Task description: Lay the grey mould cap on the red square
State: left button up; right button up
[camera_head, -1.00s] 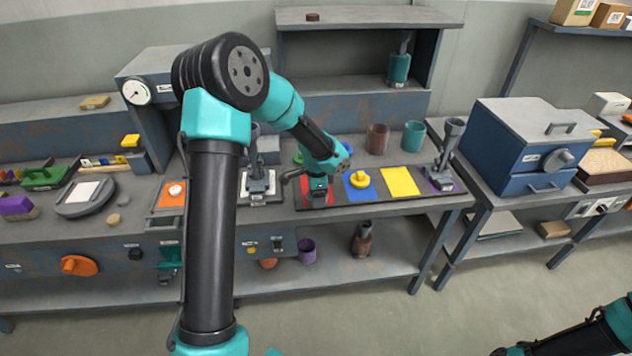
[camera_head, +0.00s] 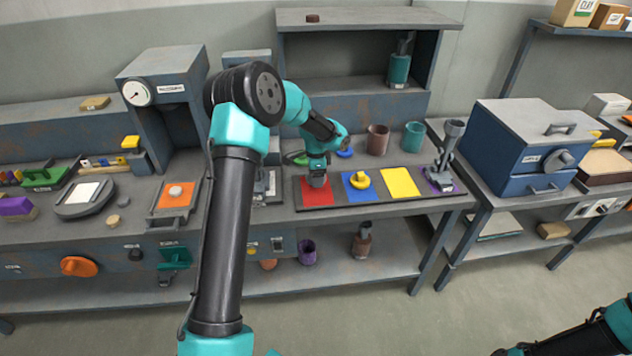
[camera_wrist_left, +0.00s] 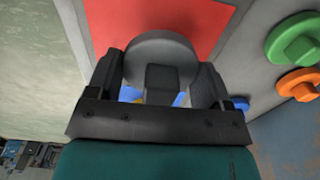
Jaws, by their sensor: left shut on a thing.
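The red square (camera_head: 311,198) lies on the grey bench strip, left of a blue square. My left gripper (camera_head: 318,180) points down over it and is shut on the grey mould cap (camera_head: 318,183). In the left wrist view the round grey cap (camera_wrist_left: 160,52), with its block-shaped knob, sits between the two dark fingers. The red square (camera_wrist_left: 160,17) shows beyond it. The cap overlaps the red square in both views; I cannot tell whether it touches the square. My right gripper is out of view.
A blue square (camera_head: 352,194) with a yellow knobbed cap (camera_head: 359,179) and a bare yellow square (camera_head: 401,182) lie to the right. A green cap (camera_head: 301,159) and a blue one (camera_head: 344,154) sit behind. Cups (camera_head: 377,139) (camera_head: 413,138) stand at the back.

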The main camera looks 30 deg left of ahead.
pick_arm(q)
jog(key=shift+w+a+f, duration=0.15)
jog(key=shift+w+a, duration=0.05)
jog(key=shift+f, duration=1.65)
jog(key=shift+f, duration=0.15)
jog(key=o, duration=0.9)
notch_tip(320, 180, up, 12)
jog(key=shift+r, duration=0.2)
